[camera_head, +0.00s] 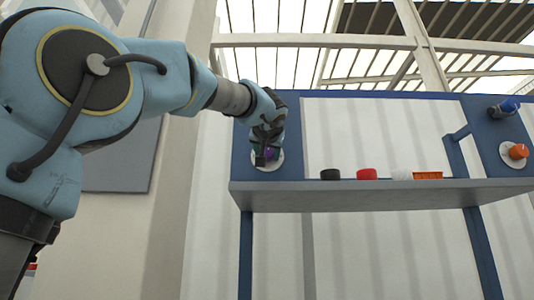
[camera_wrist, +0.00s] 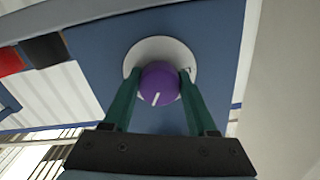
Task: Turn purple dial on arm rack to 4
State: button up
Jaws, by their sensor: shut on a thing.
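The purple dial (camera_wrist: 159,84) sits on a round white plate (camera_wrist: 161,50) on the blue panel of the rack. A short white mark on the dial points toward the bottom of the wrist view. My gripper (camera_wrist: 158,88) has its two green fingers on either side of the dial, shut on it. A small dark mark shows on the plate near the right finger, too small to read. In the head view, my gripper (camera_head: 268,156) is at the rack's left panel and covers most of the purple dial (camera_head: 271,154).
The rack's grey shelf (camera_head: 380,195) extends right of the dial. It holds a black piece (camera_head: 330,174), a red piece (camera_head: 367,174), a white piece (camera_head: 401,175) and an orange piece (camera_head: 428,175). An orange knob (camera_head: 518,151) is on the right panel.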

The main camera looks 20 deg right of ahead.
jog(key=shift+m, duration=0.3)
jog(key=shift+m+b, duration=0.3)
jog(key=shift+m, duration=0.7)
jog(key=m, duration=0.3)
jog(key=shift+a+m, duration=0.1)
jog(key=shift+m, duration=0.2)
jog(key=m, duration=0.5)
jog(key=shift+r+m+p, duration=0.15)
jog(key=shift+m+p, duration=0.15)
jog(key=shift+p, duration=0.05)
jog(key=o, duration=1.4)
jog(key=shift+c, duration=0.2)
